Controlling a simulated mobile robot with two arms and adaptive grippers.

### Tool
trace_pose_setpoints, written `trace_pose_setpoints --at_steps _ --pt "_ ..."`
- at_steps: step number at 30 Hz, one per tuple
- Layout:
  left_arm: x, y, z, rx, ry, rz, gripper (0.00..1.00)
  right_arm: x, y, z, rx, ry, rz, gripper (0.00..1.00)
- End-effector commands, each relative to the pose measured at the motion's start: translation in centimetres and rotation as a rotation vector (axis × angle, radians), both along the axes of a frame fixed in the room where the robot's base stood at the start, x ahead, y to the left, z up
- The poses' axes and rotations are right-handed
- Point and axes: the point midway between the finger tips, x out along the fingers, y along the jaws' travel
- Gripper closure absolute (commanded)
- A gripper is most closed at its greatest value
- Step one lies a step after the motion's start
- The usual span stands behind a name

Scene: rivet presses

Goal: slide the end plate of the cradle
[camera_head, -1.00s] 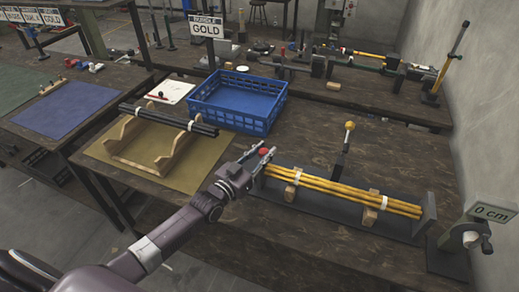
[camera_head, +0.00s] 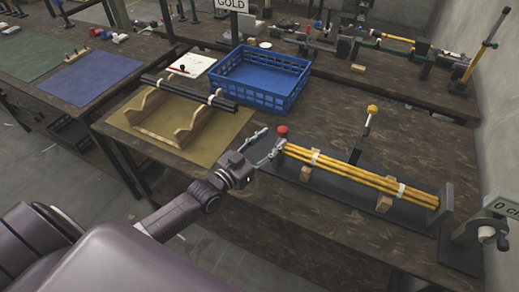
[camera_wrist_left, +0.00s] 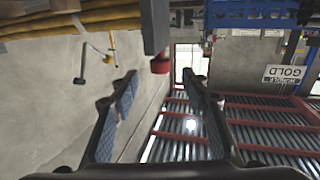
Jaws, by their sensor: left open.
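The cradle has a dark base (camera_head: 335,188) carrying a bundle of yellow rods (camera_head: 350,175) tied with white bands on wooden blocks. A grey plate (camera_head: 446,207) stands at its right end. A red knob (camera_head: 283,131) tops the left end, where the end plate is mostly hidden by my gripper. In the left wrist view, the grey end plate (camera_wrist_left: 153,28) with the red knob (camera_wrist_left: 160,66) is ahead of my fingers. My left gripper (camera_head: 270,140) is open and empty, its fingertips just left of the knob. The wrist view shows its two fingers apart (camera_wrist_left: 161,88). My right gripper is not in view.
A yellow-knobbed lever (camera_head: 364,133) stands behind the rods. A blue crate (camera_head: 262,98) is behind the cradle. A wooden rack (camera_head: 155,132) with black rods sits on an olive mat left. A crank unit (camera_head: 486,234) stands at the right. Bare tabletop lies in front of the crate.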

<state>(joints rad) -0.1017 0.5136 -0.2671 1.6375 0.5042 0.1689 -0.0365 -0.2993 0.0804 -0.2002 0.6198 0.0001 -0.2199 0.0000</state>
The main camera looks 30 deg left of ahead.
Motion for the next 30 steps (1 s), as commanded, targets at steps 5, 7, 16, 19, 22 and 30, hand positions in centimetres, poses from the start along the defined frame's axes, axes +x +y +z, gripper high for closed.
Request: trace_pose_setpoints --at_steps 5,7,16,19,22,30 --pt "-3.2 0.8 -0.2 0.000 0.004 -0.001 0.57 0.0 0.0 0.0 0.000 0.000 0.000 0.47" --pt "-4.0 1.0 -0.1 -0.001 0.002 0.000 0.57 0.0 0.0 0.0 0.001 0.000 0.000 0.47" --pt "-5.5 1.4 0.0 -0.002 0.001 0.000 0.57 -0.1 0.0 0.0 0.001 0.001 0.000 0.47" --pt "-5.5 1.4 0.0 -0.001 0.000 0.000 0.57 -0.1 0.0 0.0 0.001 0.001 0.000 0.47" --pt "-5.5 1.4 0.0 -0.001 0.000 -0.001 0.57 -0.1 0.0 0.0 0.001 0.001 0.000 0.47" --pt "-5.5 1.3 -0.1 -0.001 0.003 -0.001 0.57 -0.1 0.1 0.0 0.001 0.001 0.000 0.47"
